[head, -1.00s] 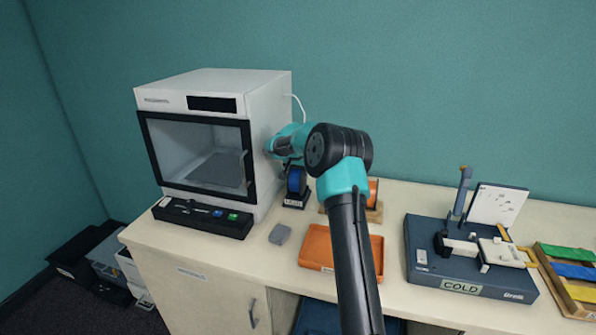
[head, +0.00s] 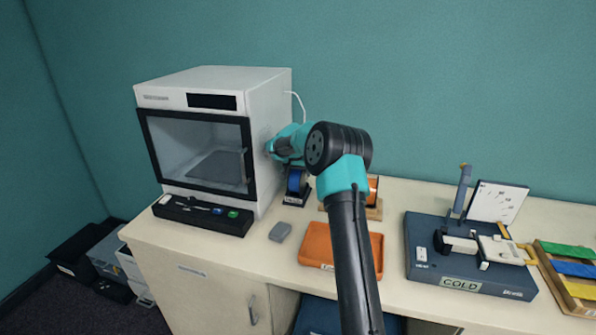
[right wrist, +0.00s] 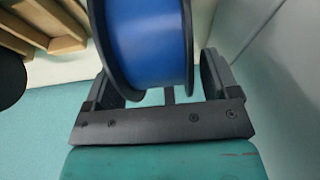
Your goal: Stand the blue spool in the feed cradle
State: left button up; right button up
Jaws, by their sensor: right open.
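The blue spool (head: 296,181) stands upright in the small dark feed cradle (head: 296,199), just right of the printer. My right gripper (head: 290,165) is at the spool, coming from above and behind; its fingers are small and partly hidden in the head view. In the right wrist view the blue spool (right wrist: 150,40), with dark flanges, fills the space between the two open fingers of my right gripper (right wrist: 157,80). A finger lies on each side of it; I cannot tell whether they touch. My left gripper is not in view.
The white printer (head: 265,110) stands close on the left. An orange spool on a wooden stand (head: 374,213) is partly behind my right arm.

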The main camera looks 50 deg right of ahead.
jog(key=shift+r, duration=0.1)
jog(key=shift+r, duration=0.65)
jog(key=v, duration=1.1)
jog(key=shift+a+r, duration=0.2)
jog(key=shift+r, duration=0.1)
